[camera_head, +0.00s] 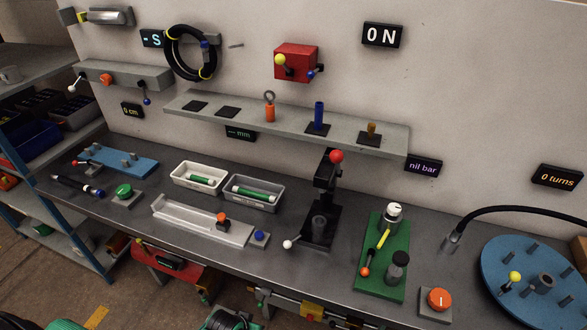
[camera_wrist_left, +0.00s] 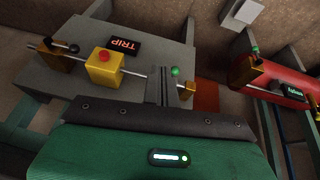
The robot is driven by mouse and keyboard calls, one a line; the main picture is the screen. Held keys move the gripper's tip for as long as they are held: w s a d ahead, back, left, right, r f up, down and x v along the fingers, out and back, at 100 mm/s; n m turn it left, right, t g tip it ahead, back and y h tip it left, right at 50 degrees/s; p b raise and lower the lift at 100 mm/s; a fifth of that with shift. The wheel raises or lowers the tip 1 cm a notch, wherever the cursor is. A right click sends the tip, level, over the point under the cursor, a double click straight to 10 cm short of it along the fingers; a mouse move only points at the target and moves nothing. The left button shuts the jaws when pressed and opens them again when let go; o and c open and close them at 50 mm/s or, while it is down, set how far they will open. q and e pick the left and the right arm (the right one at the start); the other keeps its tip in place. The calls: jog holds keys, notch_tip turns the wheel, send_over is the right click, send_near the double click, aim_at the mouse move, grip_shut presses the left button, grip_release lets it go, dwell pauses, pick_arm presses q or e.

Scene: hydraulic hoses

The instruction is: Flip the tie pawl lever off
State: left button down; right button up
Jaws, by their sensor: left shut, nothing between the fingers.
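No lever is labelled as the tie pawl lever, so I cannot tell which one it is. In the left wrist view, a lever with a green knob (camera_wrist_left: 175,71) stands by the grey panel. A second green-knobbed lever (camera_wrist_left: 255,50) is on a brown bracket at the red unit (camera_wrist_left: 285,88), beside a small display with green text (camera_wrist_left: 296,92). My left gripper (camera_wrist_left: 160,75) shows thin closed fingers in front of the grey panel, with nothing held. Its green body fills the bottom of that view. My right gripper is not in view.
In the head view, the bench (camera_head: 120,215) holds trays and fixtures. A red wall box (camera_head: 296,62) has yellow-knobbed and blue-knobbed levers. A red unit (camera_head: 165,267) hangs below the bench.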

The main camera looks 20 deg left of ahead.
pick_arm(q)
jog(key=w+d+r+t+h+p, duration=0.1)
jog(key=w+r, duration=0.1)
jog(key=r, duration=0.8)
jog(key=w+d+r+t+p, duration=0.1)
jog(key=w+r, duration=0.1)
jog(key=r, duration=0.8)
jog(key=w+a+r+n+t+h+p, duration=0.15)
jog(key=w+r+n+t+h, duration=0.3)
jog(key=w+r, duration=1.5)
jog(key=w+a+r+n+t+h, duration=0.1)
jog(key=w+a+r+n, duration=0.1)
jog(key=r, duration=1)
jog(key=w+a+r+n+t+h, duration=0.1)
jog(key=w+a+r+n, duration=0.1)
jog(key=r, duration=1)
jog(key=shift+w+a+r+n+h, duration=0.2)
jog(key=shift+w+a+n+h, duration=0.15)
jog(key=shift+w+a, duration=0.4)
jog(key=shift+d+t, duration=0.1)
jog(key=shift+t, duration=0.15)
jog(key=p, duration=0.4)
send_near(315, 72)
jog(key=w, duration=0.3)
jog(key=shift+w+d+f+p, duration=0.3)
jog(key=shift+w+d+f, duration=0.15)
jog(key=shift+d, duration=0.25)
